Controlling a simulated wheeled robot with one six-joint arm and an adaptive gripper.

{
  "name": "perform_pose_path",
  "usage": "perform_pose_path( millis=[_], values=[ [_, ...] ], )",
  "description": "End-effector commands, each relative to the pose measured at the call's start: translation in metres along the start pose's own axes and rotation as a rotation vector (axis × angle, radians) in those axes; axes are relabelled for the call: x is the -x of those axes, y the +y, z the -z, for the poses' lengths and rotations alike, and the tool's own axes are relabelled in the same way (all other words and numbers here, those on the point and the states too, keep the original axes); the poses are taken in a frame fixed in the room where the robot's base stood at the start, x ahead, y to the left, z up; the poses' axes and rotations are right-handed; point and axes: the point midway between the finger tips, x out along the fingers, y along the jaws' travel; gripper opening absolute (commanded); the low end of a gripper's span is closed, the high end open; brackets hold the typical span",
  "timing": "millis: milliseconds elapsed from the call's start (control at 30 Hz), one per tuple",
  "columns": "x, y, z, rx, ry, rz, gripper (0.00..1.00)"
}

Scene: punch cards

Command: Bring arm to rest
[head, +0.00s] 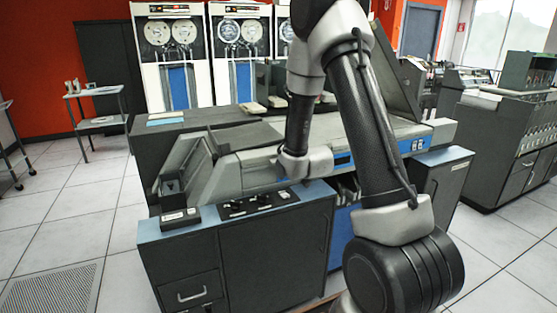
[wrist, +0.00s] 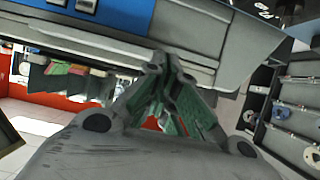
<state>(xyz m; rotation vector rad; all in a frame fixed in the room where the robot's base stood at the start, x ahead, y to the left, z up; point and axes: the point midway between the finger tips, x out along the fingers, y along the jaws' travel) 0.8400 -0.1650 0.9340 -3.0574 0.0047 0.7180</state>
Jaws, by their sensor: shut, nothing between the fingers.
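My gripper (wrist: 160,70) shows in the wrist view, its dark fingers with green inner parts drawn together at the tips. It is shut and nothing is between the fingers. In the head view my arm rises from the lower right, bends at the top and comes down over the long grey card machine (head: 245,172). I cannot make out the gripper's fingers there. In the wrist view a grey machine panel with a blue strip (wrist: 50,30) lies close beyond the fingertips; I cannot tell whether they touch it.
A dark cabinet (head: 265,250) with a control panel stands at the machine's front. White tape drives (head: 171,60) line the back wall. A small cart (head: 95,122) is at the left. More dark cabinets (head: 505,150) stand at the right.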

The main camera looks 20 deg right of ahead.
Motion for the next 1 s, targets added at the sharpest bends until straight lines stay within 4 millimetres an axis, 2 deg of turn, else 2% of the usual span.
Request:
perform_pose_path(
  millis=[33, 200, 467, 567, 667, 700, 800, 867, 900, 967, 1000],
  values=[
    [0.007, 0.000, -0.009, 0.000, -0.004, 0.000, 0.00],
    [0.022, 0.000, -0.024, 0.000, -0.002, 0.000, 0.00],
    [0.028, 0.000, -0.033, 0.000, -0.017, 0.000, 0.00],
    [0.029, 0.000, -0.055, 0.000, -0.113, -0.001, 0.00],
    [0.039, 0.001, -0.101, -0.002, -0.307, -0.005, 0.00],
    [0.048, 0.001, -0.122, -0.003, -0.403, -0.007, 0.00],
    [0.082, 0.002, -0.149, -0.006, -0.612, -0.012, 0.00],
    [0.107, 0.002, -0.152, -0.007, -0.717, -0.015, 0.00],
    [0.126, 0.002, -0.150, -0.008, -0.781, -0.016, 0.00],
    [0.159, 0.001, -0.143, -0.010, -0.869, -0.018, 0.00],
    [0.182, 0.000, -0.135, -0.011, -0.922, -0.019, 0.00]
  ],
)
